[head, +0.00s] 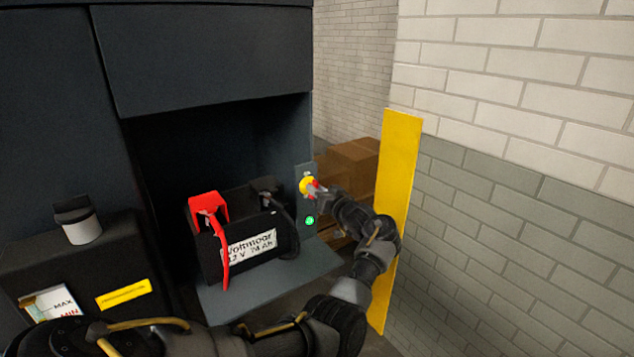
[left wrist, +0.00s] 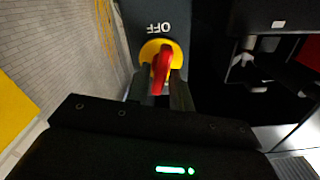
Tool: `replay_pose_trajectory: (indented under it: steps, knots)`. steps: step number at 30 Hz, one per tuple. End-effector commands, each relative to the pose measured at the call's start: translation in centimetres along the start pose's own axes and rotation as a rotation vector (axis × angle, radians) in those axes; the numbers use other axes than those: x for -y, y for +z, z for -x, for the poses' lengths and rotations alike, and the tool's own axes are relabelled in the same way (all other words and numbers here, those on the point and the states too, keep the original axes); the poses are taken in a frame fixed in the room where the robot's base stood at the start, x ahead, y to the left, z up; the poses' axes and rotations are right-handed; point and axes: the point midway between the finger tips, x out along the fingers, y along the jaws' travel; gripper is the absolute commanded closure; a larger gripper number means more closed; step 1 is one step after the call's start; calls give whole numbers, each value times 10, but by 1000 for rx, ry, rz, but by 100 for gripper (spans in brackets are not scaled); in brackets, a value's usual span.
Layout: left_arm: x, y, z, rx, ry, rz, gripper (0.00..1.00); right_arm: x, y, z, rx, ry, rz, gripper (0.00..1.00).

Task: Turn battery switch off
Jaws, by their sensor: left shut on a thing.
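The battery switch has a red handle (left wrist: 161,68) on a round yellow plate (head: 305,186), mounted on a grey panel beside the battery bay. My left gripper (head: 317,189) reaches it from the right side of the head view. In the left wrist view its two fingers (left wrist: 160,88) are shut on the red handle, one on each side. The word OFF (left wrist: 160,27) shows upside down on the panel above the yellow plate in that view. The handle points nearly straight up and down there. My right gripper is in neither view.
A black battery (head: 245,245) with a red terminal cover and red cable sits on a grey shelf (head: 250,295) left of the switch. A green light (head: 309,220) glows below the switch. A yellow post (head: 398,150) and brick wall stand right; cardboard boxes (head: 352,165) lie behind.

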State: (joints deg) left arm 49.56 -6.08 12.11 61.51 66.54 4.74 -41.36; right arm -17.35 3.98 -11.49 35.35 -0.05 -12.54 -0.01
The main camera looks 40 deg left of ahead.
Motion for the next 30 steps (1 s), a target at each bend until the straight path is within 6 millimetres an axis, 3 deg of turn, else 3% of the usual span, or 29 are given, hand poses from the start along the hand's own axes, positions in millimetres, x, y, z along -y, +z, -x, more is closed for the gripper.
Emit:
replay_pose_trajectory:
  steps: [1,12,30]
  knots:
    - [2,-6,0,3,1,-49,100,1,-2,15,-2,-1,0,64]
    - [-1,-4,0,1,0,-402,100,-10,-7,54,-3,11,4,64]
    - [-4,1,0,1,0,-958,100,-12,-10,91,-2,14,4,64]
